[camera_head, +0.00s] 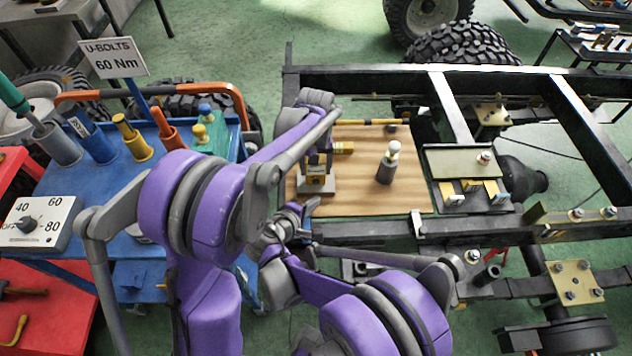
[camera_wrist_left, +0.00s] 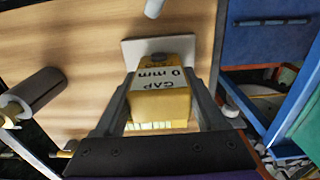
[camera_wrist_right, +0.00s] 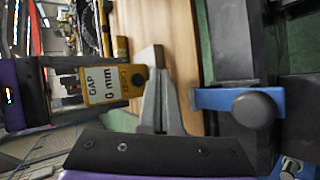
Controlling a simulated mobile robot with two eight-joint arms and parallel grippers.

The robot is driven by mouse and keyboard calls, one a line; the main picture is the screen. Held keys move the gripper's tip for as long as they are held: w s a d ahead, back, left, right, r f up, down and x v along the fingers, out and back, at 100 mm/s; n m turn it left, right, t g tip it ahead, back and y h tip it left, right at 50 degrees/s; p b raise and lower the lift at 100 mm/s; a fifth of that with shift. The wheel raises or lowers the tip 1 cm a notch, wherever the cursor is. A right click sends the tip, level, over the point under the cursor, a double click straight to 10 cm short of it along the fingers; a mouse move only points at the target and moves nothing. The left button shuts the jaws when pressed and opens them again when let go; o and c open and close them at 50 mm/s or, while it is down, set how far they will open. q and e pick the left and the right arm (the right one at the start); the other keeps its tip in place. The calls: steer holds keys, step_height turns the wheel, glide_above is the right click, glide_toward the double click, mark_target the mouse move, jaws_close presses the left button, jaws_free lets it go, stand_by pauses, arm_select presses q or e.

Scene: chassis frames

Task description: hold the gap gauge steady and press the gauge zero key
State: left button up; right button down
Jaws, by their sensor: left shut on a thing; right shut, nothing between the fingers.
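The gap gauge is a yellow block with a white label reading GAP 0 mm in the left wrist view (camera_wrist_left: 162,100). It also shows in the right wrist view (camera_wrist_right: 106,86) and, small, in the head view (camera_head: 316,181). My left gripper (camera_wrist_left: 163,92) is shut on it, one finger on each side, above a pale plate (camera_wrist_left: 160,48). My right gripper (camera_wrist_right: 154,80) is shut and empty. Its fingertips are close beside the gauge's end with a round dark key (camera_wrist_right: 138,78); I cannot tell whether they touch it.
A wooden board (camera_head: 355,200) lies on the black chassis frame (camera_head: 350,80). A tray with yellow pieces (camera_head: 465,165) is at right. A blue clamp (camera_wrist_right: 235,103) grips the board's edge near my right gripper.

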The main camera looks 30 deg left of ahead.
steer(key=shift+s+d, duration=0.55)
steer(key=shift+s, duration=0.35)
arm_select(q)
steer(key=o, duration=1.5)
